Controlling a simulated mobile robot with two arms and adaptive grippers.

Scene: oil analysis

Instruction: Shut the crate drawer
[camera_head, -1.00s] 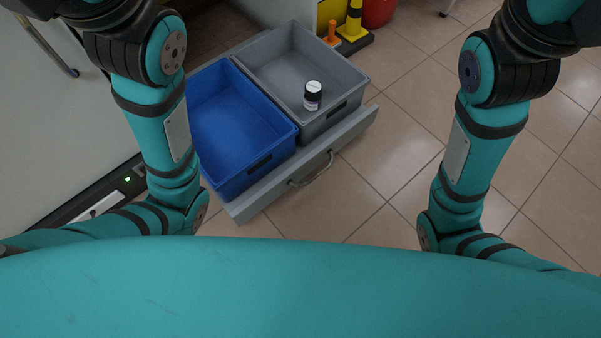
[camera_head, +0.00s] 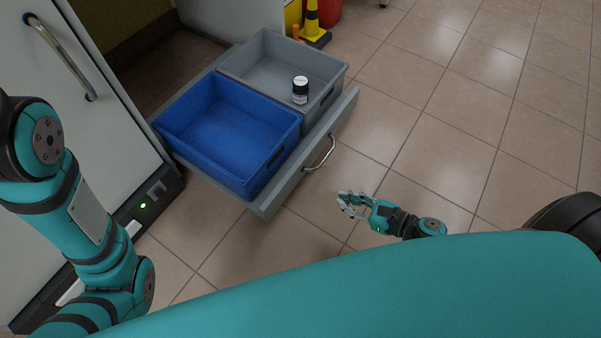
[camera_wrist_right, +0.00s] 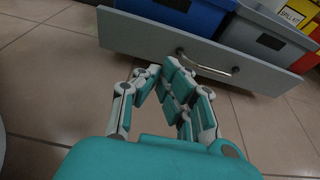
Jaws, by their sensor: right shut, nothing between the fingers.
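The crate drawer (camera_head: 266,206) is pulled out and holds a blue crate (camera_head: 184,151) and a grey crate (camera_head: 240,62). The drawer front has a curved metal handle (camera_head: 321,154). My right gripper (camera_head: 346,204) is shut and empty, in front of the drawer front and apart from it. In the right wrist view, its fingers (camera_wrist_right: 165,85) point toward the drawer front (camera_wrist_right: 130,33), left of and below the handle (camera_wrist_right: 208,69). My left gripper is out of view; only my left arm shows.
A white cabinet with a long handle (camera_head: 62,57) stands at the left. The tiled floor to the right is clear.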

